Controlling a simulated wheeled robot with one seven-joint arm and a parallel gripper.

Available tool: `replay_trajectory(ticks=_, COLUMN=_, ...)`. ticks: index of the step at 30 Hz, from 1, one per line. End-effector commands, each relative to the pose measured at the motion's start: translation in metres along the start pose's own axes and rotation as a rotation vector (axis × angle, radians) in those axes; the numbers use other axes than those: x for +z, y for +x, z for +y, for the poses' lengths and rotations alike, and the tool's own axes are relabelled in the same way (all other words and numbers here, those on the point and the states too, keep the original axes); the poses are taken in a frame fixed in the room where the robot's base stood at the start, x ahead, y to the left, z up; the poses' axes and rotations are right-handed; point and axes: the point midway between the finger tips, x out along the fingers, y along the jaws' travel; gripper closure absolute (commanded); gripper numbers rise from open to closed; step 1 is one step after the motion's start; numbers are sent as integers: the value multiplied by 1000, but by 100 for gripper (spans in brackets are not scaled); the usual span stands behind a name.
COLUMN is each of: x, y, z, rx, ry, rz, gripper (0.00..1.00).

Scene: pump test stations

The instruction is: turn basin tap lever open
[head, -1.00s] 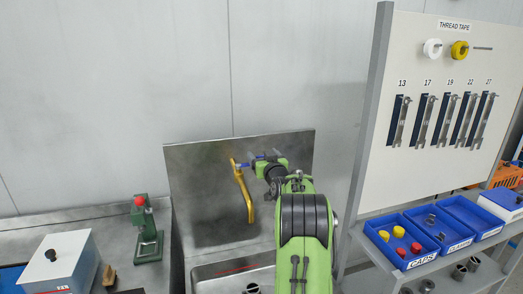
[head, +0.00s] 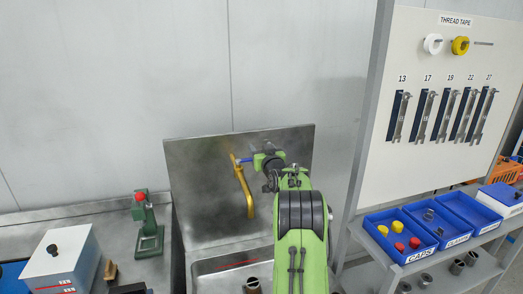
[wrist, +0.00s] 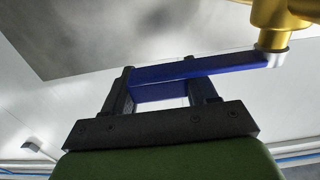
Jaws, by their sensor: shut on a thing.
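The basin tap is a brass-yellow spout (head: 243,192) on the steel back panel above the basin, left of my arm. Its blue lever (head: 245,160) sticks out to the right from the tap's top. In the wrist view the blue lever (wrist: 215,67) runs from a silver collar under the brass tap body (wrist: 274,22) leftward into my gripper. My gripper (head: 257,161) is shut on the lever, with its dark fingers (wrist: 158,88) on either side of it. In the head view, the gripper's own body partly hides the lever's outer end.
The steel basin (head: 215,266) lies below, partly hidden by my arm. A green press with a red knob (head: 148,228) stands on the bench to the left. A tool board with wrenches (head: 440,110) and blue bins (head: 405,236) stand to the right.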

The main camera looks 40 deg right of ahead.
Motion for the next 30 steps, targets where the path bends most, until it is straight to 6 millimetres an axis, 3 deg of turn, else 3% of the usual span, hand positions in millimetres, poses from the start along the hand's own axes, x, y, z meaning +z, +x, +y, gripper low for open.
replay_trajectory(ticks=18, x=2, y=-31, z=-2, rx=366, ry=-1, rz=0, gripper=97)
replay_trajectory(ticks=29, x=0, y=-33, z=0, rx=386, ry=1, rz=-1, gripper=97)
replay_trajectory(ticks=30, x=0, y=-33, z=0, rx=385, ry=1, rz=-1, gripper=38)
